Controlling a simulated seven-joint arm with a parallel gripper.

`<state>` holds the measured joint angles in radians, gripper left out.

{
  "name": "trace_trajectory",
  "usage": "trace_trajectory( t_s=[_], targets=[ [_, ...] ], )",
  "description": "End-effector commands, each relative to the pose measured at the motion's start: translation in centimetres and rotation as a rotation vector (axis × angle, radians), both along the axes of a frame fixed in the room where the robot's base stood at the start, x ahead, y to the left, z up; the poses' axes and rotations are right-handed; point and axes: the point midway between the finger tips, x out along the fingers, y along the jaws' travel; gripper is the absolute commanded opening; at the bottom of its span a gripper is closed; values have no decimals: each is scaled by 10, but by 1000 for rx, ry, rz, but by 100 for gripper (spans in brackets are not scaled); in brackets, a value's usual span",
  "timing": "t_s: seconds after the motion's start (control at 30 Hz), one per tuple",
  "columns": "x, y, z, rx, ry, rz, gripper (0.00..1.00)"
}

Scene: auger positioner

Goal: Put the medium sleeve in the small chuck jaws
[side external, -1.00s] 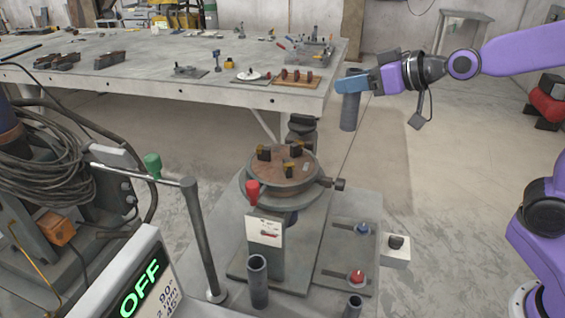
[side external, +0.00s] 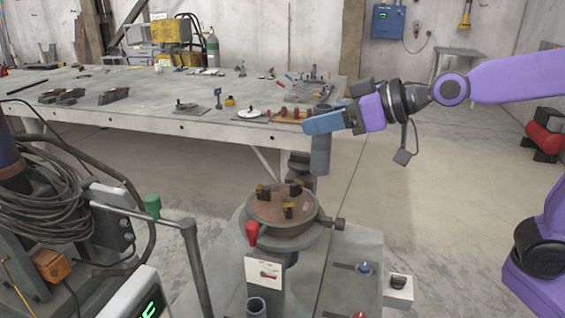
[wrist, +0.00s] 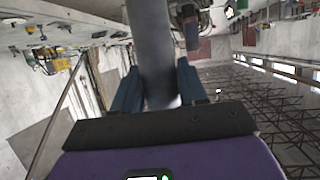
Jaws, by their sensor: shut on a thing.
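My gripper (side external: 322,122) is shut on a grey cylindrical sleeve (side external: 320,157), which hangs nearly upright below the blue fingers. The sleeve also shows between the fingers in the wrist view (wrist: 152,50). I cannot tell its size class for certain. The round chuck (side external: 268,208) is left of and below the sleeve, with a brown top face and several small black-and-yellow jaws (side external: 289,210) standing on it. The sleeve is apart from the jaws, above and to their right. The chuck is out of clear sight in the wrist view.
A red-knobbed lever (side external: 252,231) and a green-knobbed post (side external: 153,205) rise nearby. A long workbench (side external: 150,110) with tools stands behind.

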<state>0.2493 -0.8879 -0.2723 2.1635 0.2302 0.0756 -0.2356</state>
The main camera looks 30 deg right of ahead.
Motion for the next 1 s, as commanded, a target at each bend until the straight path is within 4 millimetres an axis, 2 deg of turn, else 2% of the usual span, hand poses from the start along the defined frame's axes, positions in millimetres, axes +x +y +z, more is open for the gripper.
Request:
trace_trajectory(
  t_s=[0.33,0.73,1.0],
  targets=[
    [36,16,-17,1,-1,-2,0],
    [65,29,-57,1,-2,-2,0],
    [75,35,-70,3,-4,-1,0]
  ],
)
